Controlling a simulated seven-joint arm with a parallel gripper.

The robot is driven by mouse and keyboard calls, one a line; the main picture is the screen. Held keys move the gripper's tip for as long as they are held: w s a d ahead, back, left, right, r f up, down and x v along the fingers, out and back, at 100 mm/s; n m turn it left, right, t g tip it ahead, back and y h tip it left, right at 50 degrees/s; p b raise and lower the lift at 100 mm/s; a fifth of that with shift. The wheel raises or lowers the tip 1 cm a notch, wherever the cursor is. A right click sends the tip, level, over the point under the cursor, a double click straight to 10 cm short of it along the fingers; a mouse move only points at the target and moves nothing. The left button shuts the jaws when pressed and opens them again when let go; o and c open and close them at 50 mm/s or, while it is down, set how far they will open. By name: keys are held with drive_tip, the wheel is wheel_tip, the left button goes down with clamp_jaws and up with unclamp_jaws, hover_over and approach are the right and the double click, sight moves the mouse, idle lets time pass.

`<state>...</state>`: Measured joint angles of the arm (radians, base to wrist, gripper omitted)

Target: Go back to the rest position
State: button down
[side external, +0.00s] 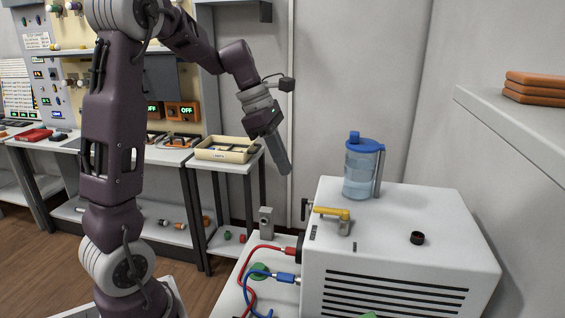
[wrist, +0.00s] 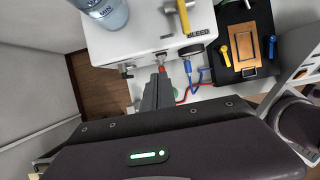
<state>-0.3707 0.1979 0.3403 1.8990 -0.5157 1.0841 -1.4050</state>
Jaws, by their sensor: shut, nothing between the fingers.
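My gripper (side external: 284,168) hangs in the air to the left of the white machine, its fingers together and pointing down and slightly right. In the wrist view my gripper (wrist: 160,76) shows its shut fingers at the middle, with nothing between them. The fingers touch nothing in the side view. They overlap the red hose end in the wrist view, but I cannot tell the depth there.
The white machine (side external: 440,225) carries a blue-lidded jug (side external: 361,170), a yellow-handled valve (side external: 331,211) and a black knob (side external: 417,238). Red (side external: 262,248) and blue (side external: 284,277) hoses run to its left side. A cream tray (side external: 224,152) stands on a table behind. Open air surrounds my gripper.

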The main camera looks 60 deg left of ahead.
idle(0.5)
drive_tip(key=s+d+r+m, duration=0.4)
drive_tip(key=s+d+m, duration=0.3)
drive_tip(key=d+m, duration=0.25)
drive_tip(key=s+d+f+m+t+y, duration=0.1)
drive_tip(key=s+d+m, duration=0.1)
drive_tip(key=s+m, duration=0.4)
drive_tip(key=s+d+f+m+t+y, duration=0.1)
drive_tip(key=s+d+m+y, duration=0.1)
drive_tip(key=s+m, duration=0.5)
drive_tip(key=d+m, duration=0.1)
drive_tip(key=m, duration=0.3)
drive_tip(key=shift+d+f, duration=0.25)
drive_tip(key=shift+f, duration=0.15)
drive_tip(key=shift+m, duration=0.25)
